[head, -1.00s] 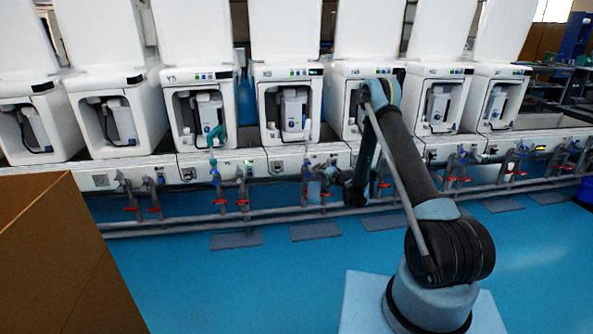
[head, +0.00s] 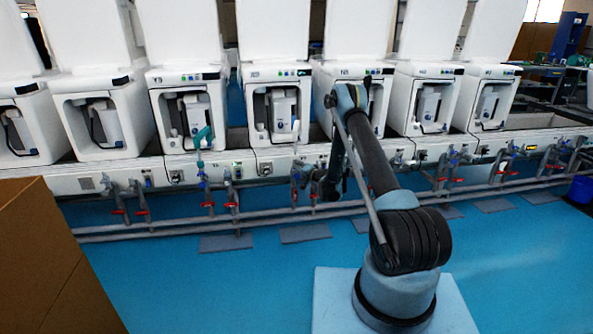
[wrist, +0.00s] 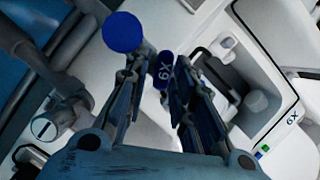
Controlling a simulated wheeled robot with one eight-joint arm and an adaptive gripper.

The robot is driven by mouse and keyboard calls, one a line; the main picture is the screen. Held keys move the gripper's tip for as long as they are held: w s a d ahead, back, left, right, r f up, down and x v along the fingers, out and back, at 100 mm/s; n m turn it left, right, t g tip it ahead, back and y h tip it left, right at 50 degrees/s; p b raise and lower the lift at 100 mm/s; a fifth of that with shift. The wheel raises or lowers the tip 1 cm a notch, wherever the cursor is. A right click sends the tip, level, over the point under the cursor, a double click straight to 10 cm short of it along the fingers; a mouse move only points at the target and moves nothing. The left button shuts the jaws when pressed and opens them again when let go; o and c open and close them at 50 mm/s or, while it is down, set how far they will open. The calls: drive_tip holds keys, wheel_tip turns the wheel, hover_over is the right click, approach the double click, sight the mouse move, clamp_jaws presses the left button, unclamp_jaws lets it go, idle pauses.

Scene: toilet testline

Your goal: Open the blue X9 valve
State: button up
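The blue X9 valve handle (wrist: 165,72) shows in the wrist view with white "X9" lettering, upside down there. It lies between the two fingers of my gripper (wrist: 160,60), which stand apart on either side of it. I cannot tell whether either finger touches it. A round blue disc (wrist: 122,32) sits by the left fingertip; I cannot tell whether it belongs to the same valve. In the head view my gripper (head: 328,188) is a dark shape low in front of the pipes, and the X9 handle cannot be made out there.
A white toilet unit (head: 343,73) stands behind my arm in a row of similar units. The wrist view shows an X9 label (wrist: 291,118) on a white unit. Grey pipes (head: 270,218) with red handles run along the front. A brown box (head: 50,260) stands at left. Blue floor is open between.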

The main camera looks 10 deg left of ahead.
drive_tip(key=shift+w+a, duration=0.15)
drive_tip(key=shift+a, duration=0.1)
clamp_jaws()
drive_tip(key=n+h, duration=0.1)
drive_tip(key=n, duration=0.1)
drive_tip(key=n+h, duration=0.1)
drive_tip(key=n, duration=0.1)
drive_tip(key=shift+a+r+g, duration=0.15)
drive_tip(key=shift+g, duration=0.15)
drive_tip(key=n+h, duration=0.3)
drive_tip(key=n, duration=0.1)
drive_tip(key=shift+a, duration=0.15)
idle(0.4)
drive_tip(key=shift+h, duration=0.3)
